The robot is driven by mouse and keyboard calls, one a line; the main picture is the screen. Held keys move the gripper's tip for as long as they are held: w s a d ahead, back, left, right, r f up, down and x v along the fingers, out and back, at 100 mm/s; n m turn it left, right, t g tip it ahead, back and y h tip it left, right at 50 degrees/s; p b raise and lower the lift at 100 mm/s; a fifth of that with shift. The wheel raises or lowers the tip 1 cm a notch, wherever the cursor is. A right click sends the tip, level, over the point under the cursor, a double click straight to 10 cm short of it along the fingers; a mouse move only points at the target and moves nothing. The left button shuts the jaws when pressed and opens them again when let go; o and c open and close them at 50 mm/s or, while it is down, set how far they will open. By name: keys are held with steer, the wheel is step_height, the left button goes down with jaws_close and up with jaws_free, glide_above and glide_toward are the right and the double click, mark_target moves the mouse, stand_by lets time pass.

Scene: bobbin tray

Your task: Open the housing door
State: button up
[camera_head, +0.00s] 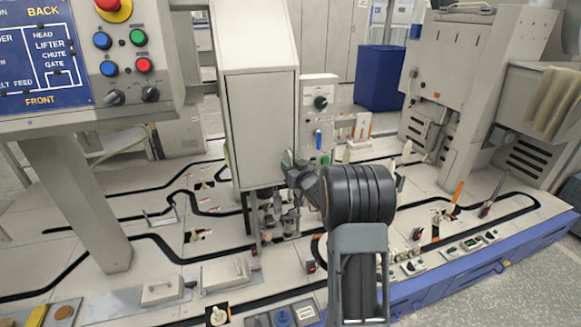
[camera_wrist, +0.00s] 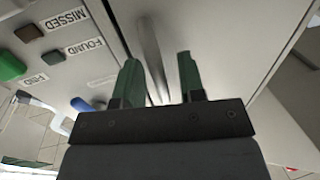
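The housing (camera_head: 258,130) is a tall beige box in the middle of the head view. Its door face appears close and flat in the wrist view, and the door looks shut. A grey metal bar (camera_wrist: 151,50), which looks like the door handle, runs between the green fingers of my gripper (camera_wrist: 158,65). The fingers are apart, with a gap beside the bar; I cannot tell whether either touches it. In the head view my gripper (camera_head: 290,165) is at the housing's lower right edge, partly hidden by my arm.
A control panel (camera_head: 145,50) with colored buttons stands at the left. A small box with a knob (camera_head: 319,100) is behind the housing, and a blue bin (camera_head: 381,77) stands farther back. In the wrist view, labelled buttons (camera_wrist: 50,57) lie left of the fingers.

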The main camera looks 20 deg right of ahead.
jaws_close()
stand_by(0.3)
stand_by(0.3)
